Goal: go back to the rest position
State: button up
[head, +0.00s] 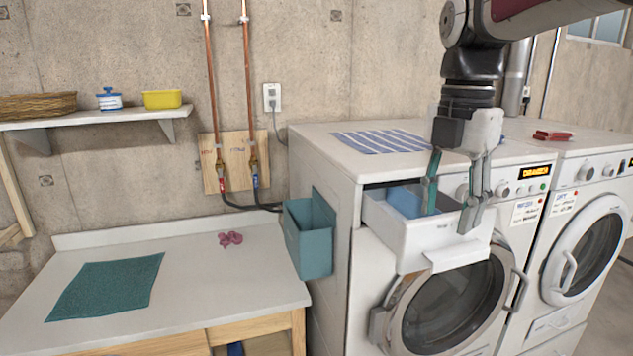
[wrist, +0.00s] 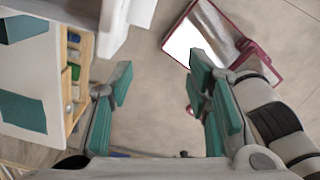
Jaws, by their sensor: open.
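My gripper (head: 454,190) hangs fingers-down in front of the left washing machine (head: 340,240) in the head view. Its fingers are apart, and I see nothing held between them. The machine's detergent drawer (head: 415,235) is pulled out just behind and below the fingers, with something blue (head: 405,201) inside it. I cannot tell whether the fingers touch the drawer. In the wrist view my gripper (wrist: 155,90) shows two teal-padded fingers wide apart, with bare floor between them.
A second machine (head: 590,220) stands at the right. A teal bin (head: 310,237) hangs on the left machine's side. The counter (head: 200,270) holds a teal cloth (head: 105,287) and a pink item (head: 230,239). A maroon-framed object (wrist: 205,40) lies on the floor.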

jog(key=s+f+m+t, duration=0.2)
jog(key=s+f+m, duration=0.2)
jog(key=s+m, duration=0.4)
jog(key=s+f+m+t, duration=0.3)
jog(key=s+m, duration=0.6)
jog(key=m, duration=0.8)
jog(key=shift+f, duration=0.45)
